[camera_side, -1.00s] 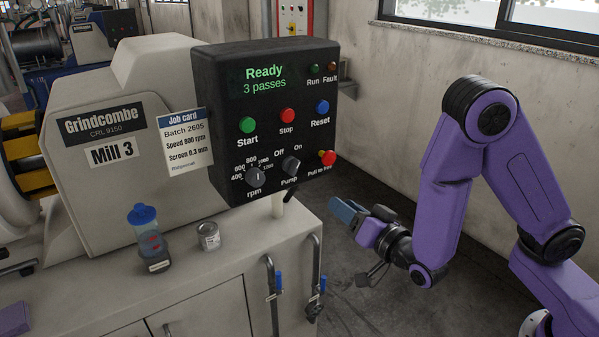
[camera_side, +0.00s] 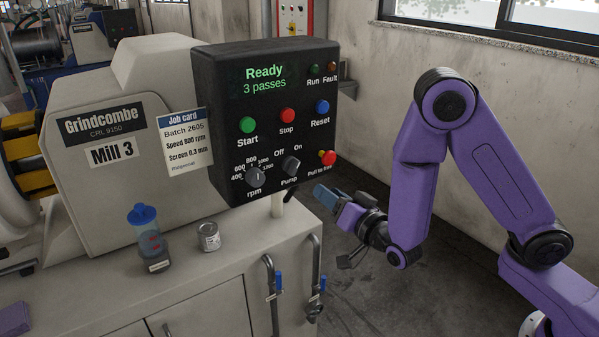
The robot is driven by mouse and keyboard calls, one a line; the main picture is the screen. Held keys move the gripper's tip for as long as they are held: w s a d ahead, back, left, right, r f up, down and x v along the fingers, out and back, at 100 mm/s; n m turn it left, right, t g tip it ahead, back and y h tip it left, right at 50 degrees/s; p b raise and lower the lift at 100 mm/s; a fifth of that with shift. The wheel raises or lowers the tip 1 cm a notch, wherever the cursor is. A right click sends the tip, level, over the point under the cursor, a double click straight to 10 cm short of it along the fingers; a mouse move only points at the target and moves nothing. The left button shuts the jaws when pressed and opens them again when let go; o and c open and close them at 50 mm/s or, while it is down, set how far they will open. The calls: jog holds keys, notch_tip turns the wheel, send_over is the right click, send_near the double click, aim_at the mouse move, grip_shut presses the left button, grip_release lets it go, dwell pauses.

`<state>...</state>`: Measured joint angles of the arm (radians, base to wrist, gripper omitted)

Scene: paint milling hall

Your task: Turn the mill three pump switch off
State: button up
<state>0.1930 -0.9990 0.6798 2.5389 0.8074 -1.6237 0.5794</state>
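The pump switch (camera_side: 291,165) is a small dark knob low on the black control panel (camera_side: 225,100) of Mill 3. "Off" is printed at its upper left and "On" at its upper right. Its pointer seems to lean to the upper right, towards On, but it is too small to be sure. My gripper (camera_side: 322,194), with blue-grey fingers, is right of and below the switch, apart from the panel. Its fingers point left towards the panel's lower right corner. They overlap from this side, so any gap between them is hidden.
The rpm knob (camera_side: 255,177) is left of the pump switch; the red pull-to-run button (camera_side: 327,158) is right of it. Stop (camera_side: 288,115) and Reset (camera_side: 322,106) buttons sit above. A sample bottle (camera_side: 145,230) and a can (camera_side: 209,236) stand on the bench.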

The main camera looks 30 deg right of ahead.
aim_at(296, 169)
jog(key=w, duration=1.2)
jog(key=shift+w, duration=0.2)
grip_shut()
